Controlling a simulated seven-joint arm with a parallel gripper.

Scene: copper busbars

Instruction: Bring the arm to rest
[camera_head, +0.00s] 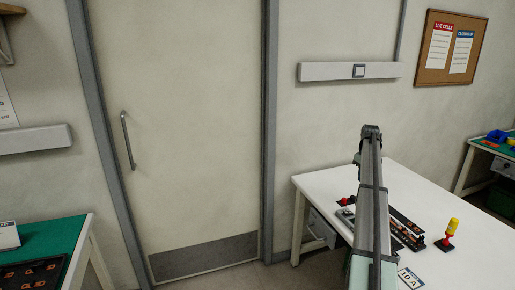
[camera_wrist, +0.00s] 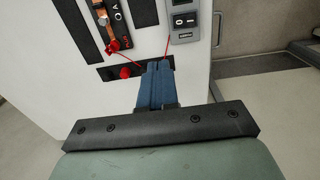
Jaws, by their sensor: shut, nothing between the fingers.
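My gripper (camera_wrist: 158,66) shows in the wrist view with its two blue fingers together and nothing between them. It points over the edge of the white table, near a black strip with a red knob (camera_wrist: 125,72). In the head view my arm rises from the bottom over the white table (camera_head: 325,185); I cannot make out the gripper's fingers there.
A copper bar (camera_wrist: 103,16), thin red cords and a grey switch box (camera_wrist: 184,22) lie near the fingers. A yellow and red piece (camera_head: 448,236) and a card (camera_head: 410,279) are on the table's right part. A green-topped bench (camera_head: 60,232) stands at left.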

